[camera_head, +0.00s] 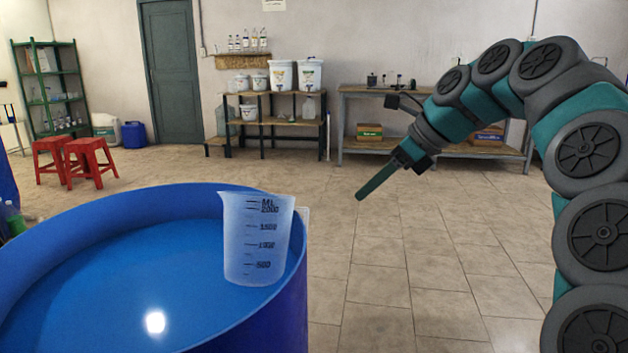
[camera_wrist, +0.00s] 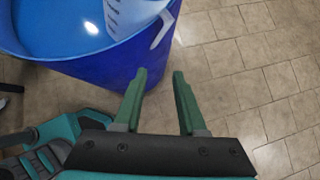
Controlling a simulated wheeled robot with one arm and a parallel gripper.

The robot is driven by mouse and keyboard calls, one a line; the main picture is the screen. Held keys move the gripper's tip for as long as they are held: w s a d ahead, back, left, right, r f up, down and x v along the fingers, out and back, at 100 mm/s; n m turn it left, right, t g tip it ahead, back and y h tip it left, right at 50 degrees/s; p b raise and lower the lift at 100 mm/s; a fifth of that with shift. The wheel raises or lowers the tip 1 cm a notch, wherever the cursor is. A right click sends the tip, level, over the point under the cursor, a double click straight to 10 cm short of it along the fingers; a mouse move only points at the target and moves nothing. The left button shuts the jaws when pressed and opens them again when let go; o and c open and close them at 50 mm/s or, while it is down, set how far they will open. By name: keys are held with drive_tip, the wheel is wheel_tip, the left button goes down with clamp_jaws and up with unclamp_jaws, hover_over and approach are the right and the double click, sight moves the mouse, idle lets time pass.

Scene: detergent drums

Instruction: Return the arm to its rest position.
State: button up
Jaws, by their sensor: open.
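My arm is raised at the right of the head view and bends down to my gripper (camera_head: 376,182), which hangs over open floor to the right of the blue drum. In the wrist view my gripper (camera_wrist: 158,78) has its two green fingers apart with nothing between them. A translucent measuring jug (camera_head: 256,240) with black marks is at the right inner rim of the drum, apart from my gripper. The jug shows partly in the wrist view (camera_wrist: 128,14), with its white handle (camera_wrist: 160,28) outside the rim.
The large blue drum (camera_head: 292,318) holds blue liquid and fills the lower left. Tiled floor (camera_head: 440,270) is clear to its right. A workbench (camera_head: 435,92), a shelf with white buckets (camera_head: 283,75) and red stools (camera_head: 90,160) stand farther back.

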drive_tip(key=s+a+f+n+g+h, duration=0.3)
drive_tip(key=s+a+f+n, duration=0.1)
drive_tip(key=s+f+n, duration=0.95)
drive_tip(key=s+d+f+n+h, duration=0.1)
drive_tip(key=s+d+f+n, duration=0.1)
drive_tip(key=s+f, duration=0.3)
drive_tip(key=s+d+f+n+g+h, duration=0.1)
drive_tip(key=s+d+f+n, duration=0.2)
drive_tip(key=s, duration=0.7)
drive_tip(key=s+d+f+n+g+h, duration=0.1)
drive_tip(key=s+d+f+n+h, duration=0.1)
drive_tip(key=s+f+n, duration=0.3)
drive_tip(key=s+d+f, duration=0.1)
drive_tip(key=s+f, duration=0.1)
drive_tip(key=s, duration=0.1)
drive_tip(key=shift+s+f, duration=0.2)
drive_tip(key=shift+s, duration=0.15)
drive_tip(key=shift+n, duration=0.25)
